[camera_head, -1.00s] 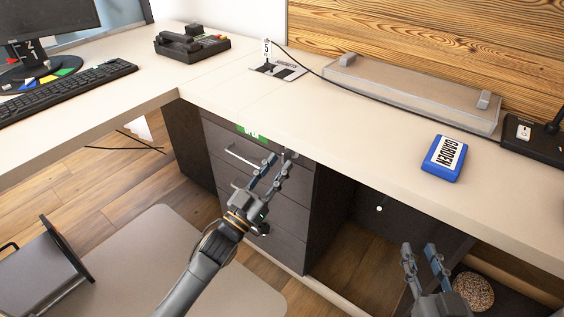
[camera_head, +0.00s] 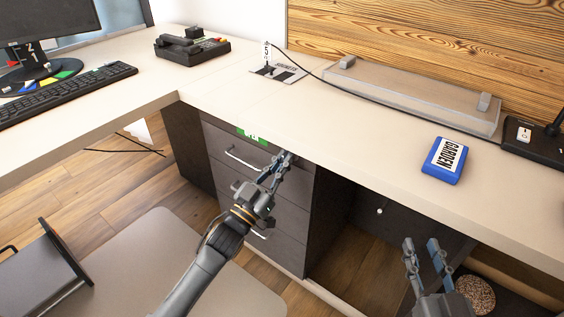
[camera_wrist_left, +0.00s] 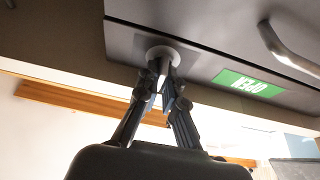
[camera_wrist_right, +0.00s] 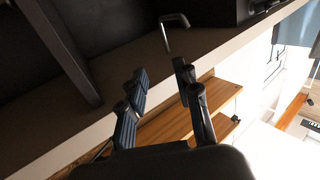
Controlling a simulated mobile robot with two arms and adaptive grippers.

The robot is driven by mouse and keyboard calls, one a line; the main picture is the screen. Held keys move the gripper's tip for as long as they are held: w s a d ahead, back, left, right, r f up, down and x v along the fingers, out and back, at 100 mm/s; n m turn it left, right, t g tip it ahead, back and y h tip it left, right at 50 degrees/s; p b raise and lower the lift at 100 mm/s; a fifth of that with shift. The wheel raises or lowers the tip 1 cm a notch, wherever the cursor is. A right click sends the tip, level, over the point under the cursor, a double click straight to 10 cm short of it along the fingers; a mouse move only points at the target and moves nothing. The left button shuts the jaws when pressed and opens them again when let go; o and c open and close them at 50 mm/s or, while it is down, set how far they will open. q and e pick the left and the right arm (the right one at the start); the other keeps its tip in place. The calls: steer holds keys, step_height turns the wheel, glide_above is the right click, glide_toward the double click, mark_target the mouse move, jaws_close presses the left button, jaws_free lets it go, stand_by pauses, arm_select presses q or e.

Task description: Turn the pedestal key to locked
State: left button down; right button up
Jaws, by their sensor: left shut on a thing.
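The dark pedestal (camera_head: 225,143) with several drawers stands under the desk corner. A green label (camera_head: 252,134) is on its top edge; in the left wrist view the label (camera_wrist_left: 248,83) reads OPEN, upside down. The lock's round grey collar (camera_wrist_left: 163,53) is on the drawer front. My left gripper (camera_head: 286,158) is at the lock; in the left wrist view its fingertips (camera_wrist_left: 162,70) are shut on the key, which they mostly hide. My right gripper (camera_head: 421,243) is open and empty below the desk's right part; it also shows in the right wrist view (camera_wrist_right: 163,75).
A drawer handle (camera_head: 243,160) is left of the lock. The desk edge lies just above my left gripper. A grey chair seat (camera_head: 160,262) fills the lower left. On the desk are a blue GARDEN box (camera_head: 445,160), a phone (camera_head: 190,46) and a keyboard (camera_head: 62,95).

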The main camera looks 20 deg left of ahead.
steer(key=s+d+f+g+h+p, duration=0.25)
steer(key=s+f+g, duration=0.45)
steer(key=f, duration=0.4)
steer(key=s+d+f+g+h+p, duration=0.1)
steer(key=s+d+g+p, duration=0.15)
steer(key=s, duration=0.25)
steer(key=s+d+f+g+p, duration=0.1)
steer(key=s+d+g+p, duration=0.15)
steer(key=s+g, duration=0.2)
arm_select(q)
steer(key=shift+a+r+m+g+h+p, duration=0.1)
steer(key=shift+m+g+h+p, duration=0.9)
steer(key=shift+m, duration=2.75)
steer(key=shift+f+m+g+h+p, duration=0.15)
steer(key=shift+m+g+h, duration=0.4)
steer(key=shift+m+g, duration=2.15)
steer(key=shift+a+r+m+g+h+p, duration=0.15)
steer(key=shift+m+h+p, duration=0.5)
steer(key=shift+m, duration=4.2)
arm_select(e)
steer(key=s+x, duration=0.2)
steer(key=x, duration=1.1)
steer(key=shift+s+a+f+m, duration=0.3)
steer(key=shift+a+f, duration=0.05)
steer(key=shift+f, duration=0.35)
arm_select(q)
steer(key=shift+d, duration=0.1)
